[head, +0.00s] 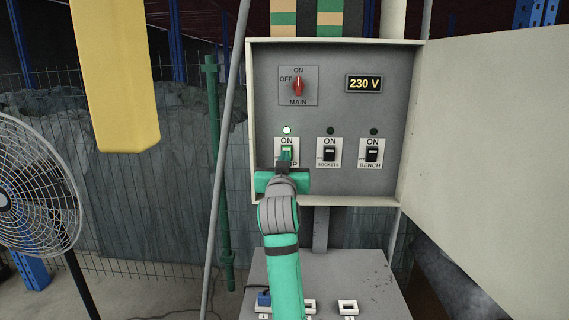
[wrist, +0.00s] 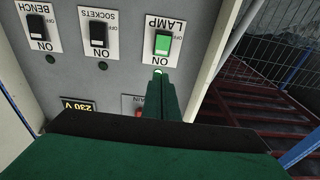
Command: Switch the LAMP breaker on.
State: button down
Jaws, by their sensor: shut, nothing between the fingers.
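The LAMP breaker (wrist: 163,43) shows upside down in the wrist view, with a bright green rocker between its OFF and ON marks. In the head view the LAMP breaker (head: 286,150) is partly covered by my gripper, and the round indicator above it (head: 287,130) glows white-green. My gripper (wrist: 160,74) is shut and empty. Its fingertips are at the ON edge of the LAMP plate in the wrist view, over or beside the indicator there. In the head view my gripper (head: 284,164) is in front of the lower part of the plate. I cannot tell whether it touches.
The SOCKETS (head: 330,153) and BENCH (head: 371,154) breakers are black, with dark indicators. The red MAIN knob (head: 298,86) points up toward ON, and the display (head: 364,84) reads 230 V. The open cabinet door (head: 485,130) stands right, a yellow block (head: 120,80) hangs upper left, a fan (head: 35,190) stands left.

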jog(key=s, duration=0.5)
jog(key=s+f+g, duration=0.1)
jog(key=s+f, duration=0.1)
jog(key=f, duration=0.9)
jog(key=s+f, duration=0.3)
jog(key=f, duration=0.9)
jog(key=s+f+g, duration=0.1)
jog(key=s+f, duration=1.4)
jog(key=f, duration=0.4)
jog(key=s+d+f+g, duration=0.1)
jog(key=s+f, duration=0.4)
jog(key=s, duration=0.5)
jog(key=s+f, duration=0.4)
jog(key=s, duration=0.5)
jog(key=s+d+r+g, duration=0.1)
jog(key=s+r, duration=0.1)
jog(key=s, duration=1.9)
jog(key=shift+d, duration=0.35)
